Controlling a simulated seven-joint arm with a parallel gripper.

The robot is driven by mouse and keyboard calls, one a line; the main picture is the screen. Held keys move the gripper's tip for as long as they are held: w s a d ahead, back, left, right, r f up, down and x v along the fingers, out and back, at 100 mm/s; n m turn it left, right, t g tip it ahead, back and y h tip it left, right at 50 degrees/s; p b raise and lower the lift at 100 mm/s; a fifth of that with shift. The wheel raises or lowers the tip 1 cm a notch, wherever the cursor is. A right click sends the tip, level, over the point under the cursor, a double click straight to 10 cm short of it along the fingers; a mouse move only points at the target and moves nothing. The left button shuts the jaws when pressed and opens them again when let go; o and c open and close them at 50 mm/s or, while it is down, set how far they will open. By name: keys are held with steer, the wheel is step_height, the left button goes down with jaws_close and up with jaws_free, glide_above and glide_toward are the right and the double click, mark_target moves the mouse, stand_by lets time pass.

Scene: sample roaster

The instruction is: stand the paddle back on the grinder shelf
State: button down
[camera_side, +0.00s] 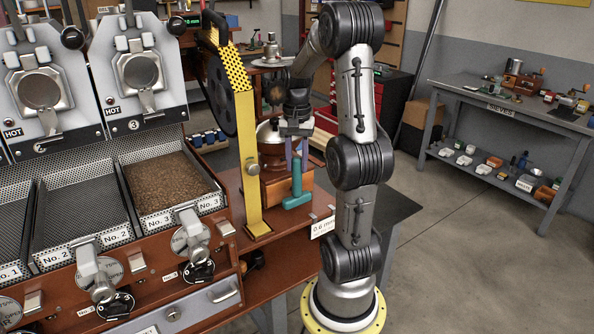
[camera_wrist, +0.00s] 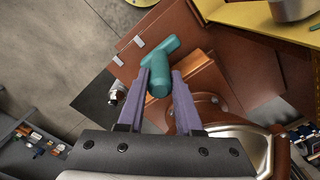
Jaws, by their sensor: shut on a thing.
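My gripper (camera_side: 296,158) points down above the reddish-brown shelf, beside the wooden grinder (camera_side: 273,187). Its purple fingers are shut on the top of the teal paddle (camera_side: 297,188), which is upright with its wider end down. In the wrist view the paddle (camera_wrist: 160,66) shows between the fingertips, with its crosswise end pointing away from me. The paddle's foot is at or just above the grinder shelf (camera_side: 276,226); I cannot tell whether it touches.
A yellow post (camera_side: 247,160) with a black wheel stands left of the grinder. The roaster's trays, one with brown beans (camera_side: 166,182), are further left. A label reading 0.6 mm (camera_side: 322,228) is on the shelf's front edge. A grey workbench (camera_side: 500,112) stands far right.

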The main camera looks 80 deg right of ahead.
mark_target(297, 182)
steer(key=shift+f, duration=1.35)
steer(key=c, duration=0.6)
jaws_free()
